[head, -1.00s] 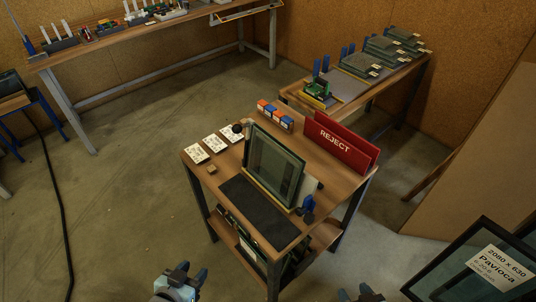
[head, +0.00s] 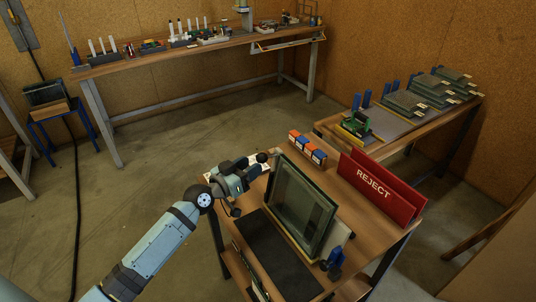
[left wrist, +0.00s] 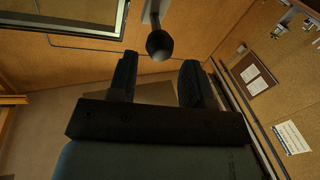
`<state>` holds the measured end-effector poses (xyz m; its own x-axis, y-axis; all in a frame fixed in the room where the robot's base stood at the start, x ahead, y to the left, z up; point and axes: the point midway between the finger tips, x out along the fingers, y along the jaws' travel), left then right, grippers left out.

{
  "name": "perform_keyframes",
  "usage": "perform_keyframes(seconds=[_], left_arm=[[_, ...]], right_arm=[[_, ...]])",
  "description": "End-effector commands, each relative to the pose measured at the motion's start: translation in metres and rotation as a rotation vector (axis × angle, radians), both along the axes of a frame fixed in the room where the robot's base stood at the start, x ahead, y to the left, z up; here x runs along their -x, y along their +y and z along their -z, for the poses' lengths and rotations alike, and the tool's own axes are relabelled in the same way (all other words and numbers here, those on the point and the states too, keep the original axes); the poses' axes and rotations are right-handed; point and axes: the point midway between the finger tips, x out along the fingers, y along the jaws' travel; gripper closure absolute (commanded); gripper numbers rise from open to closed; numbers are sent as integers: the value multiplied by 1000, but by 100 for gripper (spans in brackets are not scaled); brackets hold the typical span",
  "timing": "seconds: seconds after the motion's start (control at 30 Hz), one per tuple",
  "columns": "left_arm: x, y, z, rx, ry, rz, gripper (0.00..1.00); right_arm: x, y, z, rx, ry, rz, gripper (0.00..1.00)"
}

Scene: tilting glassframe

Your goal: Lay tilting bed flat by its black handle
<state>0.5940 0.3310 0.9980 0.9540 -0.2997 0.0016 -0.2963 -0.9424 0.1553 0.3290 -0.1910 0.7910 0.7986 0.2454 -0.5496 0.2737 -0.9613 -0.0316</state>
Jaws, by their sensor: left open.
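The tilting bed stands tilted up on the small wooden table, with a dark-framed glass pane (head: 302,205) leaning on it. Its black ball handle (head: 262,157) sticks out at the bed's upper left. In the left wrist view the black handle (left wrist: 161,45) is just beyond the fingertips, roughly centred between them, on a pale stem. My left gripper (head: 256,166) is open and empty beside the handle; it also shows in the left wrist view (left wrist: 157,72). Whether a finger touches the handle I cannot tell. My right gripper is out of view.
A red REJECT bin (head: 375,190) stands behind the bed, and small orange and blue boxes (head: 307,148) lie left of it. A dark mat (head: 275,250) covers the table in front. A blue clamp-like part (head: 333,262) sits at the bed's lower right.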

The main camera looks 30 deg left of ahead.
Motion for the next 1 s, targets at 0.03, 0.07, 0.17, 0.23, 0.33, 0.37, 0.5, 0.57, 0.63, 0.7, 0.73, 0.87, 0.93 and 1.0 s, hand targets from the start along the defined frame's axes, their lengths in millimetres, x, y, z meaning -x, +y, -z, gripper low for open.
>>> perform_keyframes(seconds=[0.03,0.07,0.17,0.23,0.33,0.37,0.5,0.57,0.63,0.7,0.73,0.87,0.93,1.0], left_arm=[[-12,-4,-2,3,-1,0,55],[-18,-6,-3,3,-1,1,55],[-36,-11,-1,2,1,0,55],[-46,-15,-1,2,1,0,55],[-57,-18,0,0,1,0,55],[-59,-19,0,1,1,0,55],[-66,-21,1,0,2,1,55],[-67,-22,1,-1,2,1,55],[-67,-22,1,-1,2,1,55],[-67,-22,1,-1,2,1,55],[-67,-22,1,-1,2,1,55],[-67,-21,1,-1,2,0,75],[-67,-21,1,-1,2,0,91],[-67,-21,1,-1,2,0,100]], right_arm=[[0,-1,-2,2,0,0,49],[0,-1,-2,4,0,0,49],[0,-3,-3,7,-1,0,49],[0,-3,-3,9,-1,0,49],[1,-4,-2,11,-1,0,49],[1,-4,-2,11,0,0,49],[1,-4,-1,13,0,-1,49],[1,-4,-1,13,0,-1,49],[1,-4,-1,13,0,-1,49],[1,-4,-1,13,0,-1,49],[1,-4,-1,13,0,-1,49],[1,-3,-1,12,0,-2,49],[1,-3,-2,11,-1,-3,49],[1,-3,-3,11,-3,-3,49]])
